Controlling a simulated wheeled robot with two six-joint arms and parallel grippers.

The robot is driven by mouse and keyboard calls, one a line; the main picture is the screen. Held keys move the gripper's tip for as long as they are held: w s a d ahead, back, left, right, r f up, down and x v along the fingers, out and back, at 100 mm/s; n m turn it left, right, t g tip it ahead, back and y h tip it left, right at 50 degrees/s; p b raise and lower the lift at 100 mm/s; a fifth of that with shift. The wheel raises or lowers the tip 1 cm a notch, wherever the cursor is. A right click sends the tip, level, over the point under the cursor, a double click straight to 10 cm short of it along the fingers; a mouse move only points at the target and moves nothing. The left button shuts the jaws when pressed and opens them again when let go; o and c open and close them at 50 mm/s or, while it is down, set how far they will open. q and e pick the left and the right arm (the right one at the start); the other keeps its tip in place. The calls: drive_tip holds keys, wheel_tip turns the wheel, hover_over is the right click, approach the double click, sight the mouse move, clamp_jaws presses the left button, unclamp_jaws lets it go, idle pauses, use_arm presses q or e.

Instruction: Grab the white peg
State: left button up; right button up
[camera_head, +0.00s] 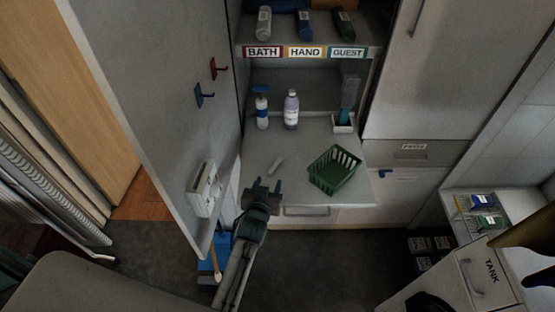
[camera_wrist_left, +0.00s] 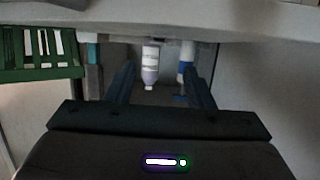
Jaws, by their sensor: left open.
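A small pale, off-white piece (camera_head: 275,165) lies on the grey counter (camera_head: 255,150) and looks like the white peg. My left gripper (camera_head: 264,184) is open at the counter's front edge. Its two fingers are apart, just below the peg in the head view, with nothing seen between them. In the left wrist view the open fingers (camera_wrist_left: 160,88) frame a pale bottle (camera_wrist_left: 150,66) farther back. I cannot make out the peg in that view. My right gripper is not seen.
A green basket (camera_head: 334,170) stands right of the peg. A blue-topped bottle (camera_head: 262,110) and a pale bottle (camera_head: 291,110) stand behind it. A red hook (camera_head: 217,69) and blue hook (camera_head: 204,95) are on the open door (camera_head: 165,60) at left.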

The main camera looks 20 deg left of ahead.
sight(274, 166)
use_arm(q)
drive_tip(key=b+x, duration=0.5)
drive_tip(key=x, duration=0.3)
drive_tip(key=shift+a+f, duration=0.1)
drive_tip(key=shift+f, duration=0.1)
drive_tip(key=shift+w, duration=0.55)
drive_tip(key=shift+s, duration=0.1)
drive_tip(key=c, duration=0.6)
clamp_jaws()
